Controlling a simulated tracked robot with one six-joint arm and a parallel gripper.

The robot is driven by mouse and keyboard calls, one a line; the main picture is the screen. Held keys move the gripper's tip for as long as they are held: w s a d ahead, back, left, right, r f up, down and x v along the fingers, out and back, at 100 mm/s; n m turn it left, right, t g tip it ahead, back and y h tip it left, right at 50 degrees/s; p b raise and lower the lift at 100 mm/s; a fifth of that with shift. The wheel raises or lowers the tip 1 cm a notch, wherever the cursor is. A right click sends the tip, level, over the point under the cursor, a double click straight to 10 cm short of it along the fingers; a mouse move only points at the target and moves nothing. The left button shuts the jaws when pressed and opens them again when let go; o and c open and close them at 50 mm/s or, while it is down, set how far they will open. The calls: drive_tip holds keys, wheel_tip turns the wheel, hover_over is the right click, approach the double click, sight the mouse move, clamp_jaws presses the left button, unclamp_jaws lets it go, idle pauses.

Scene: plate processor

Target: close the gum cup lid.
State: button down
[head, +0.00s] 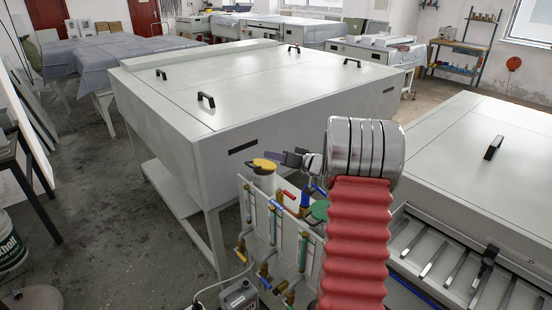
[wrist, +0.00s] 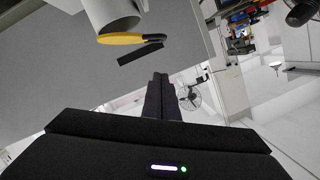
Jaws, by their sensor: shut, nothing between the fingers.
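The gum cup (head: 263,182) is a whitish cylinder on the front of the panel beside the large grey machine. Its yellow lid (head: 264,164) lies over its top. In the wrist view the scene is turned over, with the cup (wrist: 105,14) at the top and the lid (wrist: 125,39) across its mouth. A tab sticks out to the right of the lid there. I cannot tell whether the lid is fully seated. My gripper (head: 284,157) is shut and empty, just right of the lid. Its dark fingers (wrist: 160,96) show together in the wrist view, apart from the lid.
The large grey machine (head: 227,90) with black handles stands behind the cup. Below the cup is a panel with coloured valves and pipes (head: 270,240). Another grey machine (head: 480,165) with an open slatted front stands at the right. Open floor (head: 110,220) lies at the left.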

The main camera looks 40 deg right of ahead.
hover_over(255, 168)
drive_tip(key=d, duration=0.2)
drive_tip(key=shift+w+d+f, duration=0.1)
drive_tip(key=shift+f, duration=0.75)
drive_tip(key=shift+a+f, duration=0.35)
drive_tip(key=shift+f, duration=0.25)
drive_tip(key=shift+a+f, duration=0.35)
drive_tip(key=shift+f, duration=0.25)
drive_tip(key=shift+a+f, duration=0.25)
drive_tip(key=shift+f, duration=0.1)
drive_tip(key=shift+a, duration=0.1)
